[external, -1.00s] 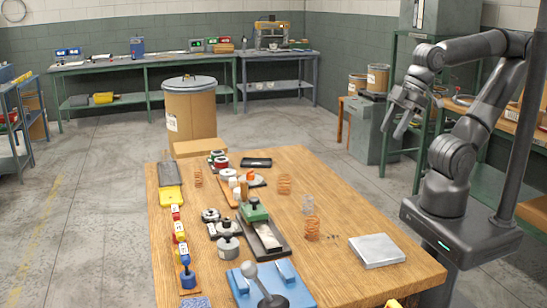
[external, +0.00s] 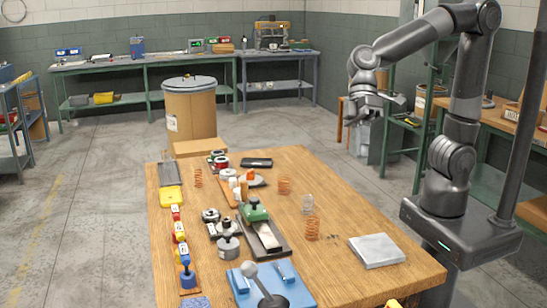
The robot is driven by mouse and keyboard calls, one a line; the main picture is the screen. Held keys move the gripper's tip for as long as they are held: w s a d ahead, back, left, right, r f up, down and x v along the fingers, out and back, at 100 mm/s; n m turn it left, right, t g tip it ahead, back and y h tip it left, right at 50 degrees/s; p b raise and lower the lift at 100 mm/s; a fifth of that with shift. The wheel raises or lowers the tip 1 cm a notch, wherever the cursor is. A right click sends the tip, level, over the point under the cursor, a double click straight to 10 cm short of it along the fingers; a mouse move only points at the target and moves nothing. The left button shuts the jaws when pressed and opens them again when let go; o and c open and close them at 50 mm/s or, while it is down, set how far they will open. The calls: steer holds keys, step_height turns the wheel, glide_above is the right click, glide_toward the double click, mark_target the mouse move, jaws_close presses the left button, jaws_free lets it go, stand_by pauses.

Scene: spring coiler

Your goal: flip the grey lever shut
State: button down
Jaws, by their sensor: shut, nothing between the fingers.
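The grey lever (external: 250,271) has a round knob and a dark shaft. The bottom of this fixture is cut off by the frame. My gripper (external: 366,114) is shut and empty, in the air beyond the table's right edge. It is far from the lever and well above it.
The wooden table (external: 345,220) holds a green-handled block on a dark tray (external: 285,250), copper coils (external: 312,229), colored blocks (external: 180,240) and a grey slab (external: 377,251). Bare wood lies to the right of the coils.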

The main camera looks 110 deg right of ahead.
steer(key=w+a+f+m+t+y, duration=0.1)
steer(key=w+f, duration=0.3)
steer(key=w, duration=0.6)
steer(key=w+a+f+m+t+y, duration=0.2)
steer(key=w+f+m+y, duration=0.1)
steer(key=w, duration=0.7)
steer(key=w+a+f+m+t+y, duration=0.1)
steer(key=w+f+y, duration=0.3)
steer(key=w, duration=0.7)
steer(key=shift+w+a+f+m+t, duration=0.1)
steer(key=shift+f+m+t, duration=0.05)
steer(key=shift+f+m, duration=0.4)
steer(key=shift+a+f+m+t, duration=0.15)
steer(key=shift+f+m, duration=0.2)
steer(key=shift+f, duration=0.25)
steer(key=shift+w+d+f+m+t, duration=0.2)
steer(key=shift+w+f+m+t, duration=0.15)
steer(key=shift+w, duration=0.2)
steer(key=shift+f, duration=0.1)
steer(key=w+a, duration=0.1)
steer(key=a, duration=0.8)
steer(key=shift+a, duration=0.2)
